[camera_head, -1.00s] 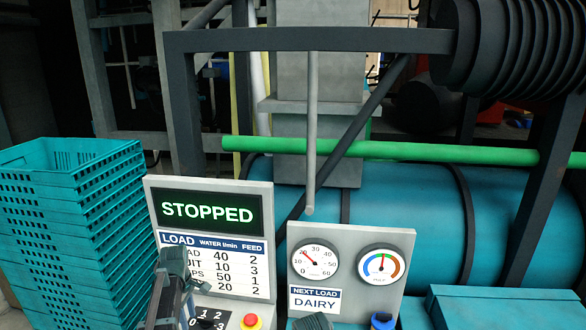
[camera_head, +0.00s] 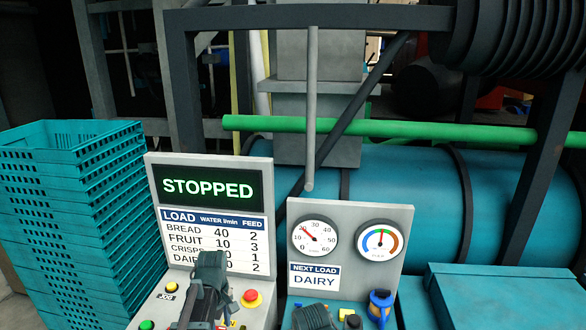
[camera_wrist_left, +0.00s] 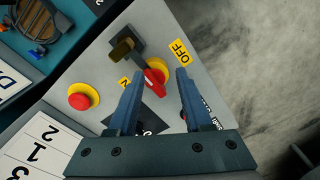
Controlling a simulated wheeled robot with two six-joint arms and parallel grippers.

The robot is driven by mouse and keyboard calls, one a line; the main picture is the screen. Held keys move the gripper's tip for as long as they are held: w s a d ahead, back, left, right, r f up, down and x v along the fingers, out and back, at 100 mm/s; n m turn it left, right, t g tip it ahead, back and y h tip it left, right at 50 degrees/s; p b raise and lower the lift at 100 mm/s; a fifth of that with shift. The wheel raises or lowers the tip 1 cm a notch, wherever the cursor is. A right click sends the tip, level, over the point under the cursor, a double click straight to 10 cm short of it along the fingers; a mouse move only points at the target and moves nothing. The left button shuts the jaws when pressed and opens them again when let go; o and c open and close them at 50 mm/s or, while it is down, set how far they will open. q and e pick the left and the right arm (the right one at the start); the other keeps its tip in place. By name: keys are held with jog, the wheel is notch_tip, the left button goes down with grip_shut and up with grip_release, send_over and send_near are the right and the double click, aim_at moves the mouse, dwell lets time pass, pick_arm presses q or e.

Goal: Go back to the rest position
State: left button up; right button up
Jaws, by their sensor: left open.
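My left gripper (camera_head: 200,290) is in front of the control panel with the STOPPED display (camera_head: 209,187). In the left wrist view its two fingers (camera_wrist_left: 158,80) are apart, with nothing gripped between them. A red switch handle (camera_wrist_left: 155,78) beside the yellow OFF label (camera_wrist_left: 181,52) shows just beyond the fingertips; I cannot tell whether they touch it. A dark rounded part (camera_head: 313,318) at the bottom edge may be my right gripper; its fingers are hidden.
A red button (camera_head: 251,297) on a yellow base and a green button (camera_head: 147,325) sit on the panel. A gauge panel (camera_head: 345,215) reads NEXT LOAD DAIRY. Stacked teal crates (camera_head: 70,220) stand at left. A teal drum (camera_head: 410,200) lies behind.

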pick_arm(q)
jog(key=s+d+f+m+b, duration=0.4)
jog(key=s+d+m, duration=0.3)
jog(key=s, duration=0.1)
jog(key=s+d+f+m+b, duration=0.4)
jog(key=s+d+f+m, duration=0.1)
jog(key=s+d+m, duration=0.1)
jog(key=s+d, duration=0.1)
jog(key=s, duration=0.1)
jog(key=shift+s+d+m+y, duration=0.3)
jog(key=shift+m+y, duration=0.1)
